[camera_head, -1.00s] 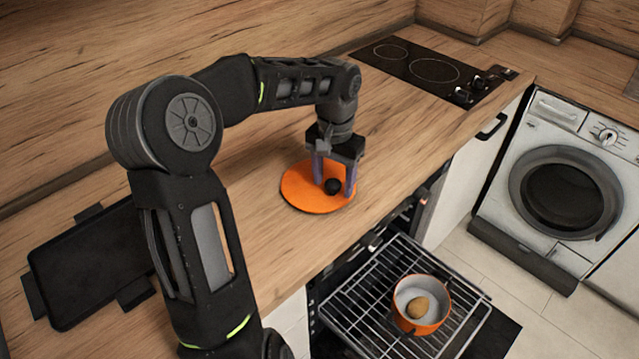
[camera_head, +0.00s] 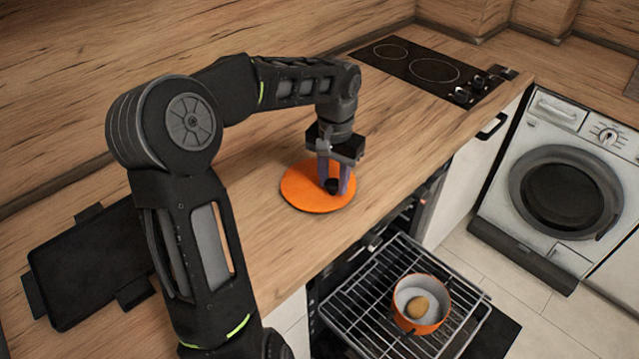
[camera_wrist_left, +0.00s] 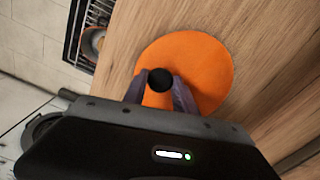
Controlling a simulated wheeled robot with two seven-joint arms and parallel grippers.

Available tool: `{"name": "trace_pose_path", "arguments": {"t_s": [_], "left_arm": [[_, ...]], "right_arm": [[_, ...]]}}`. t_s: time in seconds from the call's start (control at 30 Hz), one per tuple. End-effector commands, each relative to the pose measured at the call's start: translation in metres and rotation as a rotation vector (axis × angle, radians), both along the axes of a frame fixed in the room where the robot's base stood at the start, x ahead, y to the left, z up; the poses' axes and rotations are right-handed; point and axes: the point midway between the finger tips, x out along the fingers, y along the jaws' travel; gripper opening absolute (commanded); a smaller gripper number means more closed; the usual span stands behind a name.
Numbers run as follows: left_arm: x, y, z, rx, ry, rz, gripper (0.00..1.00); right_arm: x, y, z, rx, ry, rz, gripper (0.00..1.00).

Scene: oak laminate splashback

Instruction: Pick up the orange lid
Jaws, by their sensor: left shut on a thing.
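The orange lid (camera_head: 302,189) lies flat on the wooden counter, with a black round knob (camera_head: 331,186) on it. My left gripper (camera_head: 335,184) points down over the lid and is shut on the knob, with one finger on each side. In the left wrist view the orange lid (camera_wrist_left: 205,70) fills the middle, and its black knob (camera_wrist_left: 160,80) sits between the fingertips of the left gripper (camera_wrist_left: 159,90). The lid appears to rest on the counter. My right gripper is not in view.
An orange pot (camera_head: 421,306) with a round brownish thing inside stands on the pulled-out oven rack (camera_head: 350,307) below the counter. A black hob (camera_head: 420,66) is at the back right. A washing machine (camera_head: 560,180) stands at the right. The counter around the lid is clear.

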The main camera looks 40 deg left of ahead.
Motion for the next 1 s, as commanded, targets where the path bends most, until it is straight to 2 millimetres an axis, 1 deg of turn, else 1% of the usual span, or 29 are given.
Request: {"name": "trace_pose_path", "arguments": {"t_s": [0.43,0.57,0.67,0.77,0.97,1.0], "left_arm": [[0.0,0.0,0.001,0.001,-0.001,0.0,0.0],[0.001,0.0,0.007,0.001,-0.002,0.001,0.0],[0.001,0.001,0.018,0.003,-0.004,0.001,0.0],[0.001,0.0,0.036,0.003,-0.005,-0.001,0.0],[0.001,0.0,0.075,0.001,-0.005,-0.001,0.0],[0.001,-0.001,0.086,0.001,-0.003,-0.001,0.0]], "right_arm": [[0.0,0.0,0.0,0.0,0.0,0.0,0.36],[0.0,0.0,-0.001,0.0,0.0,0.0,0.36],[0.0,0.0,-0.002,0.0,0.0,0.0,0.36],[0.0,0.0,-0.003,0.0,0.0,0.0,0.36],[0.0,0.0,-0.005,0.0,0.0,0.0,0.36],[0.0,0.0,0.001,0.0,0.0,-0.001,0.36]]}}
